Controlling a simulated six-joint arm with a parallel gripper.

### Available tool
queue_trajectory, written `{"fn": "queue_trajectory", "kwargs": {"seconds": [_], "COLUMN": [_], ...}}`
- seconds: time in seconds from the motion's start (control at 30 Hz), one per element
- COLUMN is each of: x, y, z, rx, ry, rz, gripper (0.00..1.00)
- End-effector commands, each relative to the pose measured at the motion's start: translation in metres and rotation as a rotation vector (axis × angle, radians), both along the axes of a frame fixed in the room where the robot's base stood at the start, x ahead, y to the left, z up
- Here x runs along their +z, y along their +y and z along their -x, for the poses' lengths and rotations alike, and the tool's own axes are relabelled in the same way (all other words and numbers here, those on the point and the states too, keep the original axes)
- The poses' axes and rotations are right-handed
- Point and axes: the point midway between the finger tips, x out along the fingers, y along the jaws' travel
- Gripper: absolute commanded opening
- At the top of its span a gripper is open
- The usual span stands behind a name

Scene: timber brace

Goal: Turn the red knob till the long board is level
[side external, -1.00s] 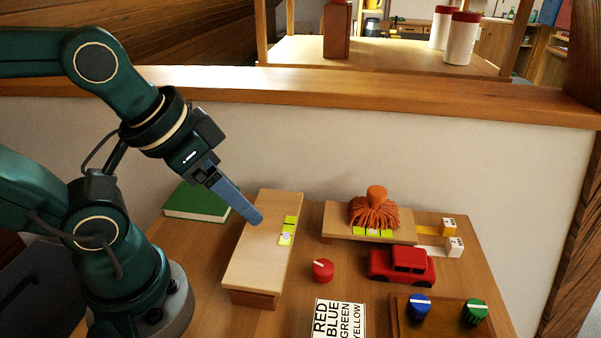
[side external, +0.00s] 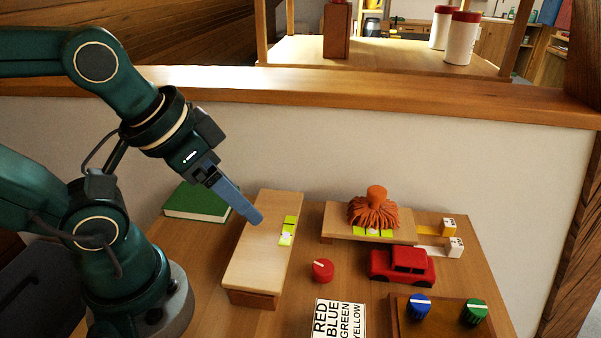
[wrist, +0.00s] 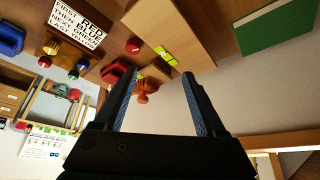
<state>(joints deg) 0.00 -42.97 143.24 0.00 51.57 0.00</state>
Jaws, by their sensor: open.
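The long board (side external: 258,262) is a pale plank on the table, with a yellow-green level (side external: 287,231) on its right edge. A pale bubble shows toward the near part of the level; I cannot tell its exact offset. The red knob (side external: 322,270), with a white mark on top, stands on the table just right of the board. It also shows in the wrist view (wrist: 133,45). My gripper (side external: 257,217) is above the board's far half, left of and behind the knob, and apart from it. In the wrist view my gripper (wrist: 160,80) has its fingers spread with nothing between them.
A shorter board (side external: 333,230) carries an orange mop-like figure (side external: 375,210). A red toy car (side external: 400,265) is right of the knob. A printed card (side external: 338,320), blue knob (side external: 419,307) and green knob (side external: 474,312) are in front. A green book (side external: 200,202) lies at the back left.

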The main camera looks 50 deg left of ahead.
Motion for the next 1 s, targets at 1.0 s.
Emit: {"fn": "queue_trajectory", "kwargs": {"seconds": [1.0], "x": [0.000], "y": [-0.027], "z": [-0.082], "rx": [0.552], "ry": [0.186], "rz": [0.270], "gripper": [0.73]}}
